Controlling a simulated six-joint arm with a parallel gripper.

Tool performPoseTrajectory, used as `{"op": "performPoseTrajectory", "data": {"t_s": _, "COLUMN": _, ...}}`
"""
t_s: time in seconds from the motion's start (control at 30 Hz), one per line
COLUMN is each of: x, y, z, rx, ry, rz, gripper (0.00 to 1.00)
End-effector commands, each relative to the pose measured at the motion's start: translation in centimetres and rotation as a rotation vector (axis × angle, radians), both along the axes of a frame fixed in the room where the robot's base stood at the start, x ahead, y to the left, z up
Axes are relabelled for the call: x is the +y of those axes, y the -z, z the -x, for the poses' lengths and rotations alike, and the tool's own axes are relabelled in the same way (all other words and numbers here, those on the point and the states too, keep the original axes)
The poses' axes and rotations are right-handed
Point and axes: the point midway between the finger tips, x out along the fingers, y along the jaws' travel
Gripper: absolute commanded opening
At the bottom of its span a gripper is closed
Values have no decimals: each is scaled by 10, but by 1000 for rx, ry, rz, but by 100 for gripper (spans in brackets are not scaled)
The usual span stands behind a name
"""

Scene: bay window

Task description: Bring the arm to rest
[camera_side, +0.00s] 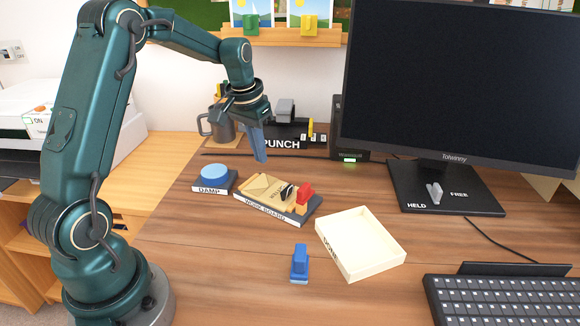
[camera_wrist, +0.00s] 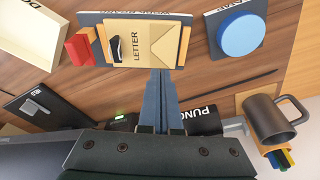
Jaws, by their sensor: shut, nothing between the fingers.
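My gripper (camera_side: 261,156) is shut and empty. In the side view it points down in the air above the back of the desk, behind the work board (camera_side: 250,208). In the wrist view its closed fingers (camera_wrist: 160,75) reach up to the near edge of the work board, where a tan letter (camera_wrist: 133,43) lies. The letter also shows in the side view (camera_side: 262,185), with a small black piece (camera_side: 287,191) and a red block (camera_side: 304,193) at its right end. The fingers look apart from the board in the side view.
A blue damp pad (camera_side: 214,174) lies left of the board. A blue stamp (camera_side: 299,262) stands in front, beside a cream tray (camera_side: 372,236). A punch (camera_side: 290,136) and a mug (camera_side: 219,125) stand behind. A monitor (camera_side: 460,80) and keyboard (camera_side: 505,298) fill the right.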

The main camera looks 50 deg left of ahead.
Motion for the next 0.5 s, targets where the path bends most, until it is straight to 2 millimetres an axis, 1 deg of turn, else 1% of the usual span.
{"op": "performPoseTrajectory", "data": {"t_s": 0.03, "x": 0, "y": -4, "z": 0, "rx": -3, "ry": 0, "rz": -2, "gripper": 0}}
{"op": "performPoseTrajectory", "data": {"t_s": 0.17, "x": 0, "y": -10, "z": 0, "rx": -1, "ry": 0, "rz": -1, "gripper": 0}}
{"op": "performPoseTrajectory", "data": {"t_s": 0.5, "x": -2, "y": -11, "z": -1, "rx": -1, "ry": 6, "rz": 0, "gripper": 0}}
